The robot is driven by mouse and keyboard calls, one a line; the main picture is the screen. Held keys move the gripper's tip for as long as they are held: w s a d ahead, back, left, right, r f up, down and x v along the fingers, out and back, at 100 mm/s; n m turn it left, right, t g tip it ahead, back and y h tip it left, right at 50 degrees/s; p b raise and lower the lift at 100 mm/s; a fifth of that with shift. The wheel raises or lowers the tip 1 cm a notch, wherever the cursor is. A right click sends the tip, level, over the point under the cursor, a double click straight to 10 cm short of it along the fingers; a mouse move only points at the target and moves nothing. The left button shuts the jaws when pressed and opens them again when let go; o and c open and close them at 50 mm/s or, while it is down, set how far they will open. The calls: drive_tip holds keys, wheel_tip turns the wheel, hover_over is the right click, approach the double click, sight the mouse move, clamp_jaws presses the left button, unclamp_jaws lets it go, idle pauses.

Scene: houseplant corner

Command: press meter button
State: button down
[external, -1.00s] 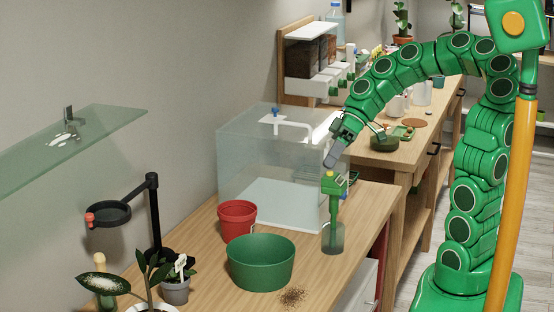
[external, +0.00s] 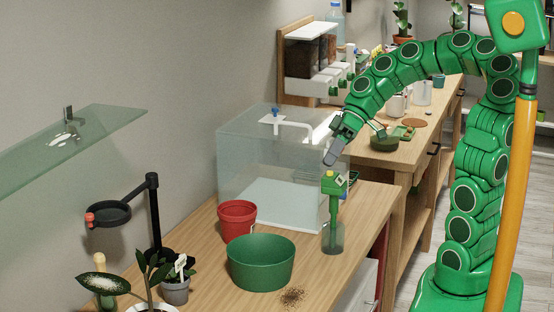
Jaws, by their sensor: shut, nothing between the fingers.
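The meter (external: 334,184) is a green device with a small yellow button (external: 330,174) on top and a blue knob on its right side. It stands upright in a grey-green clear holder (external: 333,238) on the wooden bench, by the front right of the glass tank. My gripper (external: 330,160) is shut and empty. Its grey fingertips point down and left, a little above the yellow button; a small gap shows between them.
The glass tank (external: 240,165) with a white tap stands just behind and left of the meter. A red pot (external: 237,221) and a green bowl (external: 261,262) stand to its left and front. Spilled soil (external: 291,297) lies near the bench's front. A glass shelf (external: 60,150) juts from the wall.

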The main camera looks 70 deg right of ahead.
drive_tip(key=shift+r, duration=0.2)
drive_tip(key=shift+r, duration=2.95)
